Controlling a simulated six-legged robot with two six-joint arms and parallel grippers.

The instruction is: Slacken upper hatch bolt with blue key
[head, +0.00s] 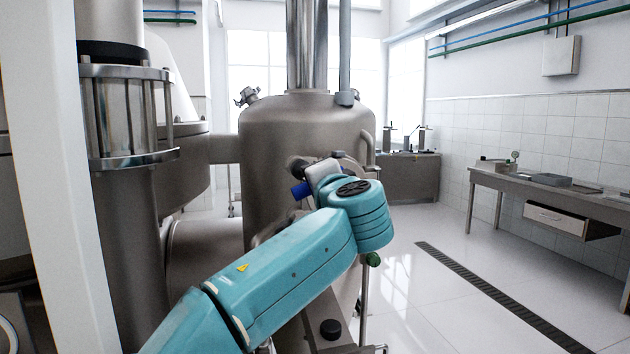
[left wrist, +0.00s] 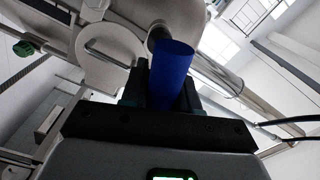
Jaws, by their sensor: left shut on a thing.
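The blue key (head: 301,190) shows as a short blue cylinder in front of the steel separator vessel (head: 270,140). My left gripper (head: 316,181) is at the vessel's front, partly hidden by its own wrist. In the left wrist view the blue key (left wrist: 173,72) stands between the dark fingers of my left gripper (left wrist: 160,92), which is shut on it. The key's far end is close to a round metal part (left wrist: 158,36), perhaps the upper hatch bolt; contact cannot be told. A round steel hatch cover (left wrist: 110,58) with a bar handle is left of the key. My right gripper is out of view.
A steel column with a rod cage (head: 130,115) and a white post (head: 45,180) stand at left. A workbench (head: 550,190) with a drawer is along the right wall. The floor between bench and vessel is open, with a drain grate (head: 490,290).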

